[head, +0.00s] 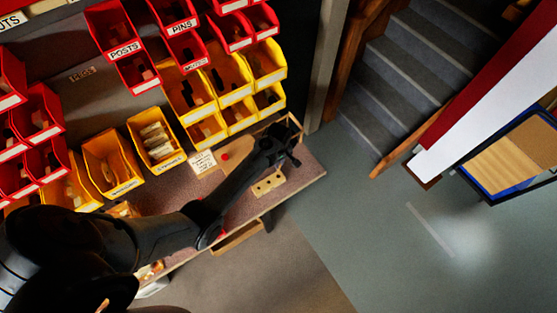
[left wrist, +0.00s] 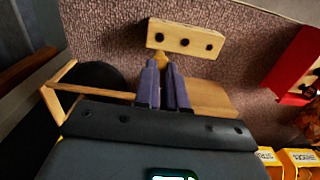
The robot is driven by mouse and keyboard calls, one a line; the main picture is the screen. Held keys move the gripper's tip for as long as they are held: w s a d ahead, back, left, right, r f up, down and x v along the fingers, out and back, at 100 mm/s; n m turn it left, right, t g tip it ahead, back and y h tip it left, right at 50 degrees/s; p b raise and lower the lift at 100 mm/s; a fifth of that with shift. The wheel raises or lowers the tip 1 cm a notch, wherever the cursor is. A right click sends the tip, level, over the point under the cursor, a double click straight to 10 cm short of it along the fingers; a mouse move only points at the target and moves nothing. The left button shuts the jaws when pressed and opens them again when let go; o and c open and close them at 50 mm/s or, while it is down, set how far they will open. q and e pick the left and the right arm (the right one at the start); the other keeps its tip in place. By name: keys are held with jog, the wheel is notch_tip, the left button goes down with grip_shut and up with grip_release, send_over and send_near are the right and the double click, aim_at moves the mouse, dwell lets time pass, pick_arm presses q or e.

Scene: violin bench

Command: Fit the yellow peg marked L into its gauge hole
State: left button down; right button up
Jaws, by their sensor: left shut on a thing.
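The gauge block (head: 268,184) is a pale wooden piece with dark holes, lying on the bench top near its front right. In the left wrist view the gauge block (left wrist: 207,37) shows three holes in a row. My left gripper (head: 290,150) is above the bench, just behind the block in the head view. In the left wrist view its fingers (left wrist: 163,82) are shut on the yellow peg (left wrist: 161,58), whose end shows beyond the fingertips, close to the block's edge. I cannot tell whether they touch. No L mark is readable. My right gripper is not in view.
Yellow bins (head: 155,138) line the back of the speckled bench (head: 307,174), with red bins (head: 115,24) above. A written card (head: 202,162) stands left of my gripper. A red object (left wrist: 290,64) is at the right in the wrist view.

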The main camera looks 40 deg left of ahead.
pick_arm(q)
jog(key=shift+r+p, duration=0.3)
jog(key=shift+p, duration=0.3)
notch_tip(320, 180, down, 5)
jog(key=b, duration=0.3)
jog(key=shift+r, duration=0.1)
jog(key=shift+f+b, duration=0.55)
jog(key=shift+b, duration=0.05)
dwell(0.3)
jog(key=shift+p, duration=0.45)
dwell(0.4)
dwell(0.9)
jog(key=shift+f, duration=0.35)
